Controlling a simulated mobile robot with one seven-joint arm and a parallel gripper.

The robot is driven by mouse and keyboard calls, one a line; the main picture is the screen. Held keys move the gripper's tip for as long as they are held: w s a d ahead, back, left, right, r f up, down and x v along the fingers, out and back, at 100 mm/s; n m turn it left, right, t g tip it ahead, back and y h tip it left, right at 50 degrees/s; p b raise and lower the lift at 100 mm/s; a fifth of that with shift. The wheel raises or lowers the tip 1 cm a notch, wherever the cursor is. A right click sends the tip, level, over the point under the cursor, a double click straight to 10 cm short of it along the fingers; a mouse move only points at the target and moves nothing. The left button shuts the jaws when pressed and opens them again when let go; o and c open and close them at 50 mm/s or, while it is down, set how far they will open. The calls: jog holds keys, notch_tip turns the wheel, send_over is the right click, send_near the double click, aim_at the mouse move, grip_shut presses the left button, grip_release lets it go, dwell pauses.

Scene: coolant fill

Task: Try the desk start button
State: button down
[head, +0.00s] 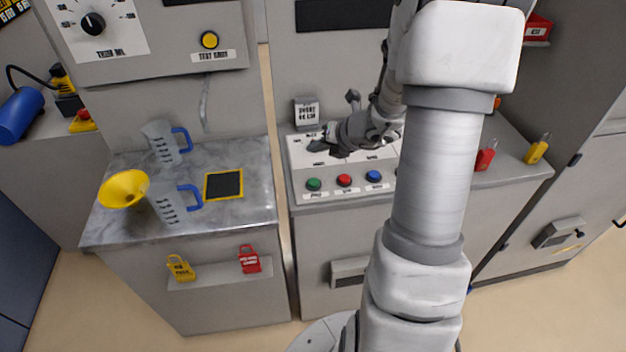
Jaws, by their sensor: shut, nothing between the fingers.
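The control desk (292,160) stands in the middle of the head view, with a light sloped panel. A green button (314,184), a red button (345,180) and a blue button (374,176) sit in a row along its front edge. Small labels lie below them, too small to read surely, so I cannot tell by text which is start. My gripper (318,147) is shut and empty over the rear left part of the panel, behind the green button and apart from it. My arm hides the right part of the panel.
On the left, a marble-topped bench (235,213) holds two measuring jugs, a yellow funnel (123,189) and a dark square pad (223,185). Red and yellow padlocks (537,149) are at the right. Space above the front buttons is clear.

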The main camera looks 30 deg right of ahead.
aim_at(316, 184)
jog(key=shift+f, duration=0.15)
notch_tip(316, 184, down, 8)
jog(key=b, duration=0.8)
jog(key=shift+f, duration=0.25)
dwell(1.4)
jog(key=shift+f+b, duration=0.4)
jog(key=shift+b, duration=0.05)
jog(key=shift+f+b, duration=0.5)
jog(key=shift+f, duration=0.05)
dwell(0.5)
jog(key=shift+r, duration=0.1)
jog(key=shift+r+p, duration=0.85)
jog(key=shift+p, duration=0.1)
